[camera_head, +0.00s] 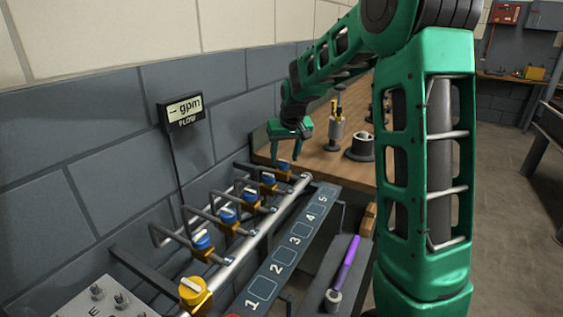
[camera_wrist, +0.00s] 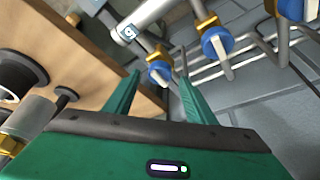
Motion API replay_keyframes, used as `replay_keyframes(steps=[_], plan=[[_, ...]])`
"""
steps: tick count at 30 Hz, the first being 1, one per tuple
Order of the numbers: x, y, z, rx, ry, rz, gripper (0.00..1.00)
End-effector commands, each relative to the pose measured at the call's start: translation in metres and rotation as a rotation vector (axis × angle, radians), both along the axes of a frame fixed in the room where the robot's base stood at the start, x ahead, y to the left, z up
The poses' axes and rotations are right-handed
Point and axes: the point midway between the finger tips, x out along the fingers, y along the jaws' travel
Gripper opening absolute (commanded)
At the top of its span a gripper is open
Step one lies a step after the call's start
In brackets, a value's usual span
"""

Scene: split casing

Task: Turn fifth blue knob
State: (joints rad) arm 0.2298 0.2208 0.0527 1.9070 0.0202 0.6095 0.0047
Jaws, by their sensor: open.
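A row of blue knobs on brass valves runs along a metal pipe beside panel labels 1 to 5. The farthest blue knob (camera_head: 284,166), at the label 5 end, is partly hidden by my gripper in the head view. My gripper (camera_head: 290,153) is just above it, pointing down. In the wrist view, my gripper (camera_wrist: 160,80) is open and empty, and the end blue knob (camera_wrist: 158,73) with its pale handle shows between the fingertips. I cannot tell whether the fingers touch it. The neighbouring blue knob (camera_wrist: 216,43) is to the right, outside the fingers.
A yellow knob (camera_head: 194,291) is at the near end. A flow display (camera_head: 184,112) hangs on the grey wall. A wooden bench (camera_head: 300,160) with metal parts stands behind. Bent pipes (camera_head: 165,235) run close behind the knobs. A purple-handled tool (camera_head: 346,258) lies right of the labels.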

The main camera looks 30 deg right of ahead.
Motion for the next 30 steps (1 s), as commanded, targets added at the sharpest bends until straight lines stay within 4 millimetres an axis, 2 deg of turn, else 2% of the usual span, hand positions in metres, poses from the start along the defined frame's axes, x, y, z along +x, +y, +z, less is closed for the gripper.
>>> replay_keyframes(steps=[6,16,17,21,22,24,30], plan=[[0.007,-0.002,-0.018,0.0,0.001,0.0,0.5],[0.008,-0.002,-0.02,0.0,-0.001,0.0,0.5],[0.008,-0.002,-0.02,0.0,-0.001,0.0,0.45],[0.008,-0.002,-0.02,0.0,-0.001,0.0,0.12],[0.008,-0.002,-0.02,0.0,-0.001,-0.001,0.1],[0.008,0.002,-0.02,0.0,-0.001,0.001,0.1],[0.008,0.0,-0.02,0.0,0.0,-0.016,0.1]])
